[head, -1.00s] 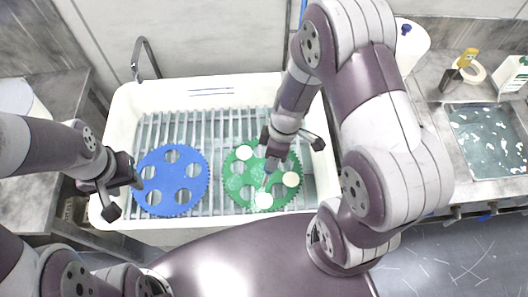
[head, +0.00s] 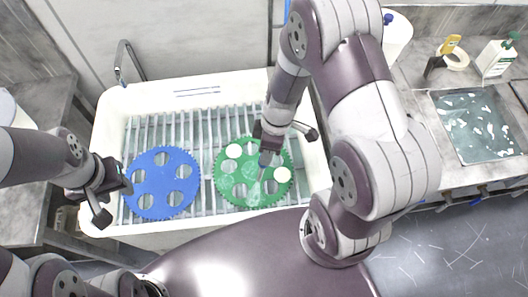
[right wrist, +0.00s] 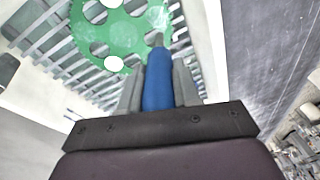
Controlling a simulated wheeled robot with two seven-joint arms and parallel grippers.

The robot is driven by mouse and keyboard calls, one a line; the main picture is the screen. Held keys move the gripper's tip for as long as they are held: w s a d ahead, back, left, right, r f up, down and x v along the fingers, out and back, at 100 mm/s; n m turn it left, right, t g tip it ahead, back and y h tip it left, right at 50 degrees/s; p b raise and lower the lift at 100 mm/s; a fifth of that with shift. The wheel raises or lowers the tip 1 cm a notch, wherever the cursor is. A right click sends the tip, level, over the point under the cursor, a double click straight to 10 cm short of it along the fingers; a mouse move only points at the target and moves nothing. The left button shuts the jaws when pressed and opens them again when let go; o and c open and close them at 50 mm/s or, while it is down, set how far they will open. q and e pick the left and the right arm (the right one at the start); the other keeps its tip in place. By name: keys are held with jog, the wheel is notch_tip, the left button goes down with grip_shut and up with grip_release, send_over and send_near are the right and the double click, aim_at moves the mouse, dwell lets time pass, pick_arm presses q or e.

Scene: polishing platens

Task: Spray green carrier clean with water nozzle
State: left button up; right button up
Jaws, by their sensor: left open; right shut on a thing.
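The green carrier (head: 225,188) is a toothed disc with holes, lying on the slatted rack in the white sink. Two round white spots show on it, at its upper left and right. A pale streak of spray runs from the nozzle to its lower middle. My right gripper (head: 268,146) is above the carrier, shut on the blue water nozzle (right wrist: 158,82), whose grey tip points at the carrier (right wrist: 122,32) in the right wrist view. My left gripper (head: 114,198) is open and empty, beside the left edge of the blue carrier (head: 161,183).
The sink (head: 105,140) has raised white walls, and a tap (head: 124,64) stands at its back left. At the right are a water-filled basin (head: 475,125), a soap bottle (head: 497,56) and a yellow-handled tool (head: 446,52).

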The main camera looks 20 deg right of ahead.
jog(key=w+d+b, duration=0.1)
jog(key=w+d, duration=0.3)
jog(key=d, duration=0.6)
jog(key=shift+d+b, duration=0.15)
jog(key=shift+b, duration=0.15)
dwell(0.5)
jog(key=w+a+b, duration=0.1)
jog(key=w+a, duration=1.1)
jog(key=w, duration=0.3)
jog(key=shift+w+a, duration=0.15)
jog(key=shift+a, duration=0.2)
dwell(0.9)
jog(key=shift+r+p, duration=1.6)
jog(key=shift+r, duration=0.9)
